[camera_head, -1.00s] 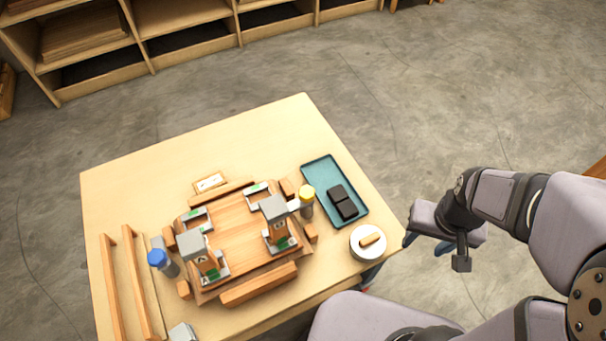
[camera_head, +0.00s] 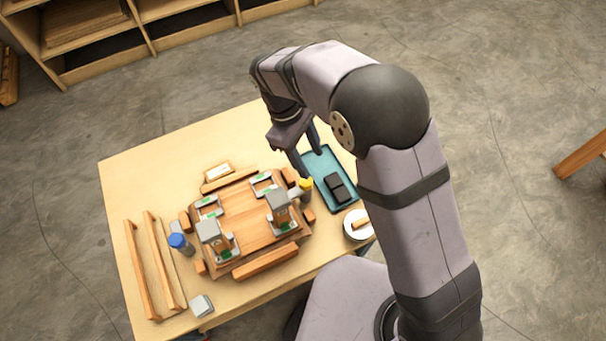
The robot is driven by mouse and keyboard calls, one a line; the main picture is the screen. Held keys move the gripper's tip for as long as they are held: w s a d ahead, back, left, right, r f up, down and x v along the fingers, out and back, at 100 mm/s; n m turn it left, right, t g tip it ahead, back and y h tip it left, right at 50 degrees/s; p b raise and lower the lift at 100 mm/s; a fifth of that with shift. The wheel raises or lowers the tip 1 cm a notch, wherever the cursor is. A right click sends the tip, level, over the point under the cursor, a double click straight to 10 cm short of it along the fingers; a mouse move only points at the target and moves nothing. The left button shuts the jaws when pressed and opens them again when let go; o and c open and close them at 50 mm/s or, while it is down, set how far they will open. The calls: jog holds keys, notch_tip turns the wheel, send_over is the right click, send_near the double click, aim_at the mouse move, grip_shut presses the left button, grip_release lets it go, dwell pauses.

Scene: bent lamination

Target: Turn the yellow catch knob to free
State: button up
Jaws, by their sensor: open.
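The yellow catch knob (camera_head: 306,184) sits on top of a grey post at the right side of the wooden fixture (camera_head: 242,219), beside a grey block on a wooden upright. My gripper (camera_head: 309,163) is open and empty, with its fingers pointing down above and just behind the knob, near the far left end of the teal tray. It looks apart from the knob, though the exact height gap cannot be told. My arm hides part of the tray and the table behind it. The knob's marking is too small to read.
A blue knob (camera_head: 177,240) stands at the fixture's left. The teal tray (camera_head: 325,163) holds black blocks (camera_head: 340,187). A white round dish (camera_head: 355,225) with a wooden piece is nearer the front. Two wooden strips (camera_head: 151,262) lie at the left. The table's far left (camera_head: 160,160) is clear.

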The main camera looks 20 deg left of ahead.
aim_at(306, 181)
jog(key=s+a+n+h, duration=0.1)
jog(key=s+a+n, duration=0.1)
jog(key=a, duration=0.2)
jog(key=shift+x, duration=3.85)
jog(key=shift+w+d+r, duration=0.1)
jog(key=shift+d, duration=0.05)
jog(key=c, duration=1)
